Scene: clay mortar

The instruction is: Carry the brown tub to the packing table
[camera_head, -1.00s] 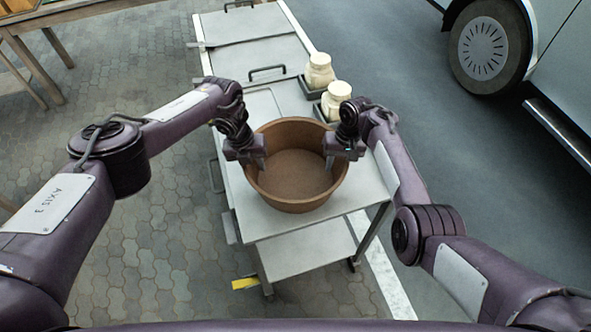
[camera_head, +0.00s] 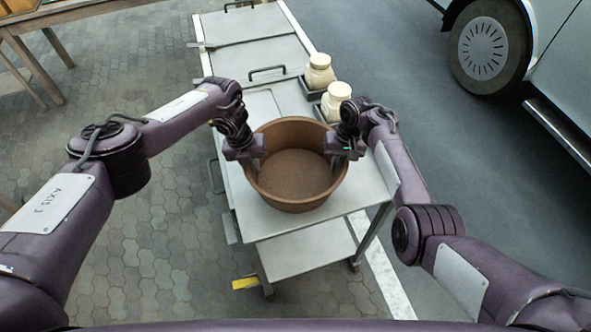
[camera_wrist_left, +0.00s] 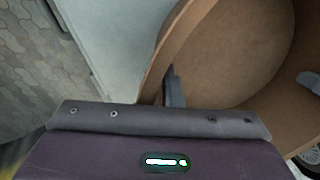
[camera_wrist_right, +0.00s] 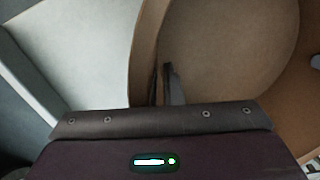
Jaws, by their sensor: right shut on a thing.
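The brown tub (camera_head: 296,194) is round, wide and upright, and looks empty. It rests on the near end of the grey table-like cart (camera_head: 254,222). My left gripper (camera_head: 258,160) is at its left rim, with one finger inside the wall; the left wrist view shows that finger against the tub wall (camera_wrist_left: 165,50), the outer finger hidden. My right gripper (camera_head: 335,158) is shut on the right rim, a finger on each side of the tub wall (camera_wrist_right: 143,55) in the right wrist view. I cannot tell which surface is the packing table.
Two cream jars (camera_head: 319,72) (camera_head: 336,100) stand in dark trays along the cart's right edge. A wooden table (camera_head: 45,25) is at the far left. A vehicle (camera_head: 545,65) stands at the right. The paved floor (camera_head: 150,235) left of the cart is clear.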

